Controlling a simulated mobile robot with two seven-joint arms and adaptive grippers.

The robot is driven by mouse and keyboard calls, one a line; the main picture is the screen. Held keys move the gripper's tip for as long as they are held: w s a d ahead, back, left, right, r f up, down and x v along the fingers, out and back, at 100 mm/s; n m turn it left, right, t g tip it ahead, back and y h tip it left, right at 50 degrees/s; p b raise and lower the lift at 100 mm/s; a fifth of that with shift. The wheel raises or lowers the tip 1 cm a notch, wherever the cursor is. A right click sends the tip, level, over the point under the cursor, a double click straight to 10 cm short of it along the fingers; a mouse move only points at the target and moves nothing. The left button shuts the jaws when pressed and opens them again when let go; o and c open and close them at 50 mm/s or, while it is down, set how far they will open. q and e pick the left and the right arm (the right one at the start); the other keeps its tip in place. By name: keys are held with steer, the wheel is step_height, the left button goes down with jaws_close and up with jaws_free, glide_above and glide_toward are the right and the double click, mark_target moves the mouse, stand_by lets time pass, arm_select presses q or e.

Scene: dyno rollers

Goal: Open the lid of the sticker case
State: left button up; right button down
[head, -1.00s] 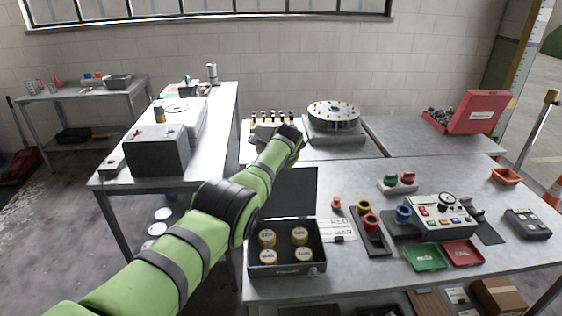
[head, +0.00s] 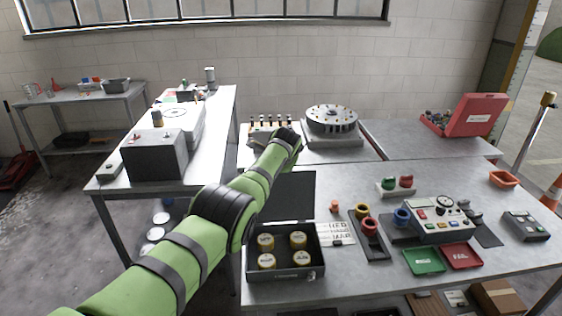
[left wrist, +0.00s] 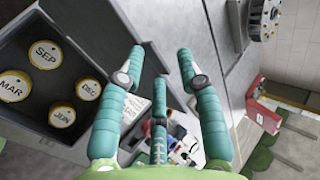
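The sticker case is a dark box (head: 286,277) at the front left of the bench in the head view. Its dark lid (head: 290,197) stands open at the back of the box. Inside lie several round pieces with yellow rims; the left wrist view shows labels SEP (left wrist: 45,55), MAR (left wrist: 13,87), DEC (left wrist: 88,90) and JUN (left wrist: 62,117). My left arm reaches over beside the lid; its gripper is hidden in the head view. In the left wrist view my left gripper (left wrist: 160,66) has its teal fingers spread, empty, to the right of the case. My right gripper is not in view.
A card with letters (head: 336,232) lies right of the case. Further right are a control box (head: 440,222), a green tray (head: 424,262) and a red tray (head: 461,257). A round drum (head: 332,120) stands behind. A side table (head: 110,176) is at left.

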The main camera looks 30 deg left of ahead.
arm_select(q)
steer(key=v, duration=1.2)
steer(key=shift+f, duration=0.15)
stand_by(0.3)
